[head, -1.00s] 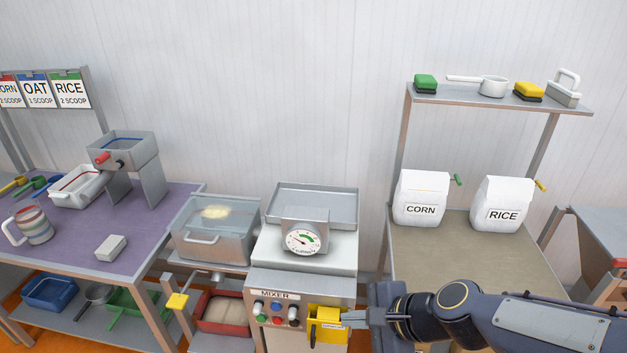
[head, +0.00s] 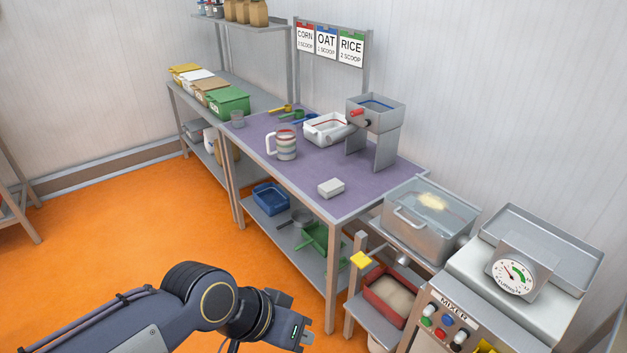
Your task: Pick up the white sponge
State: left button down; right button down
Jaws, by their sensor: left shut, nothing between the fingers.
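The white sponge (head: 330,187) looks like a small pale block. My left gripper (head: 297,326) is at the bottom of the head view, shut and empty. In the picture it is well below the sponge, apart from it, and in front of the table. My right gripper is not in view.
The lower shelf holds a blue bin (head: 270,198). The clear box (head: 425,222) and mixer (head: 470,300) stand right. Orange floor is open at left.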

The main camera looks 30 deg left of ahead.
aim_at(328, 189)
jog(key=u, duration=1.05)
